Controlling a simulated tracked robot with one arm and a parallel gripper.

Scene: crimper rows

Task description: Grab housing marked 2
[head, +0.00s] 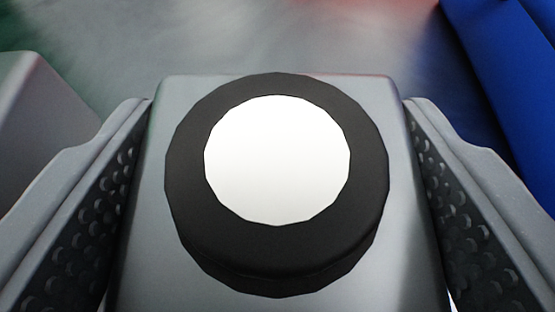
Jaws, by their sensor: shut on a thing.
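A grey box-shaped housing (385,115) fills the middle of the head view, with a black round ring (185,170) and a white disc (278,160) on the side facing me. No number shows on it, so I cannot tell its mark. My gripper (275,190) has one finger on each side of the housing, with dark studded pads against its left and right sides. It is shut on the housing. The housing's far side and underside are hidden.
Another grey block (40,110) stands at the left, close to my left finger. A blue object (505,70) rises at the upper right, near my right finger. A blurred grey surface (270,35) lies beyond the housing, with green at the far left and a reddish tint at the top.

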